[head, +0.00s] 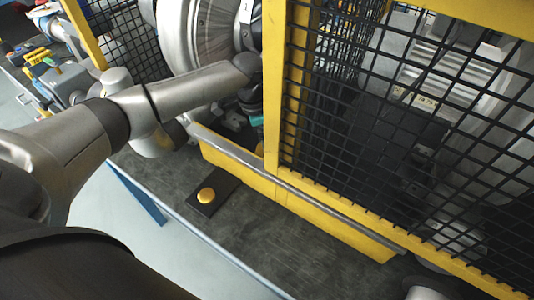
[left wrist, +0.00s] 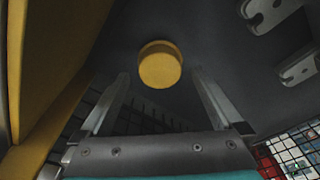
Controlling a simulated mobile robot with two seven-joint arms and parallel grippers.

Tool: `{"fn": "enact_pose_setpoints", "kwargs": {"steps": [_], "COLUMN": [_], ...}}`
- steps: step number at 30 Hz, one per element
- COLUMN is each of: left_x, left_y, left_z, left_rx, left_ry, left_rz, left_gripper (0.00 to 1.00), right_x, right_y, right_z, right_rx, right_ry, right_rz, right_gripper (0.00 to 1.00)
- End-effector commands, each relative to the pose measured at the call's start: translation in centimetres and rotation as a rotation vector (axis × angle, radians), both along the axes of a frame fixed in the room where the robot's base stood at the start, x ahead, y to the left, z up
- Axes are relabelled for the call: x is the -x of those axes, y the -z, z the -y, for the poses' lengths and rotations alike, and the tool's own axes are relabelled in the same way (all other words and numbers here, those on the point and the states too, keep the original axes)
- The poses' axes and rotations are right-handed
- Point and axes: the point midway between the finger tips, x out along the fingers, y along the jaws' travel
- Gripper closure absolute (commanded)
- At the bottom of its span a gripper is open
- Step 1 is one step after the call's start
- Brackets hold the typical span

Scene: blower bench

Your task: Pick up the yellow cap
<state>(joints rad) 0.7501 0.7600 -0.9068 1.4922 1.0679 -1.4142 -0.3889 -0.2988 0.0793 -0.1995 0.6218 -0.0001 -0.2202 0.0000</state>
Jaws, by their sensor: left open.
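In the head view a round yellow cap (head: 207,195) lies on a small dark plate (head: 222,188) on the bench, outside the cage. In the left wrist view a round yellow cap (left wrist: 160,66) is on a dark surface, ahead of my left gripper (left wrist: 159,78). I cannot tell if both views show the same cap. The left gripper's two fingers are apart, one either side below the cap, with nothing visibly held. In the head view the left arm reaches toward the blower, and its gripper is mostly hidden behind the yellow post.
A yellow-framed black mesh guard (head: 410,130) stands at the right, with a yellow post (head: 272,85) near the arm. A large round metal housing (head: 195,30) is behind the arm. Grey brackets (left wrist: 270,12) are at the wrist view's upper right. The bench front (head: 265,240) is clear.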

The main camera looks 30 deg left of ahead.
Motion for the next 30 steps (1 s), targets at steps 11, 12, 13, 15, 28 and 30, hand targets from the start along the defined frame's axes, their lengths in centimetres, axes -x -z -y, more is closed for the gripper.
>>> {"fn": "enact_pose_setpoints", "kwargs": {"steps": [11,12,13,15,28,30], "left_x": [-0.16,-0.16,-0.17,-0.17,-0.18,-0.18], "left_y": [1.93,1.92,1.91,1.9,1.88,1.88], "left_z": [0.25,0.25,0.24,0.24,0.23,0.23], "left_rx": [0.0,0.0,0.0,0.0,0.0,0.0], "left_ry": [0.0,0.0,0.0,0.0,0.0,0.0], "left_rz": [0.0,0.0,0.0,0.0,0.001,0.001], "left_gripper": [0.02,0.07,0.1,0.18,0.66,0.74], "right_x": [0.0,0.0,0.01,0.02,0.1,0.11], "right_y": [0.62,0.62,0.62,0.62,0.63,0.63], "right_z": [-0.04,-0.04,-0.04,-0.05,-0.03,-0.03], "right_rx": [-0.001,-0.001,-0.001,-0.001,0.0,0.0], "right_ry": [-0.001,-0.001,-0.001,-0.001,-0.001,-0.001], "right_rz": [0.001,0.0,0.0,0.0,-0.002,-0.002], "right_gripper": [0.5,0.5,0.5,0.5,0.5,0.5]}}
